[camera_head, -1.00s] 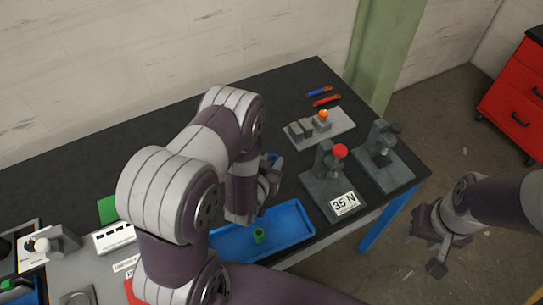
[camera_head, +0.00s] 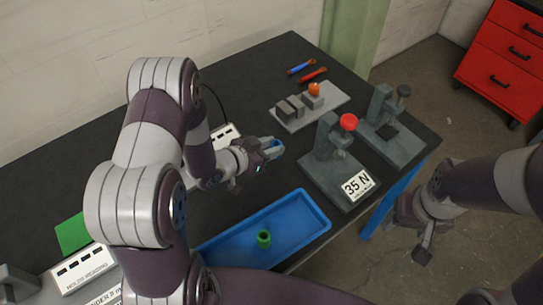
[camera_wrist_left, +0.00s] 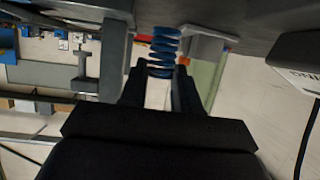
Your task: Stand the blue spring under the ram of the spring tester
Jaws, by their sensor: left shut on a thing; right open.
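The blue spring (camera_head: 276,146) is in the jaws of my left gripper (camera_head: 268,151), held above the table to the left of the spring tester. In the left wrist view the spring (camera_wrist_left: 164,48) stands out beyond the fingertips, with its lower coils between the fingers of the left gripper (camera_wrist_left: 161,72). The spring tester (camera_head: 330,178) is grey with a red knob and a 35 N label; the space under its ram is hard to make out. My right gripper (camera_head: 416,232) is open and empty, off the table's right side.
A blue tray (camera_head: 320,213) with a green spring (camera_head: 264,238) lies in front of the tester. A second grey press (camera_head: 397,147) stands to its right. A grey plate (camera_head: 333,97) with blocks and an orange ball is behind.

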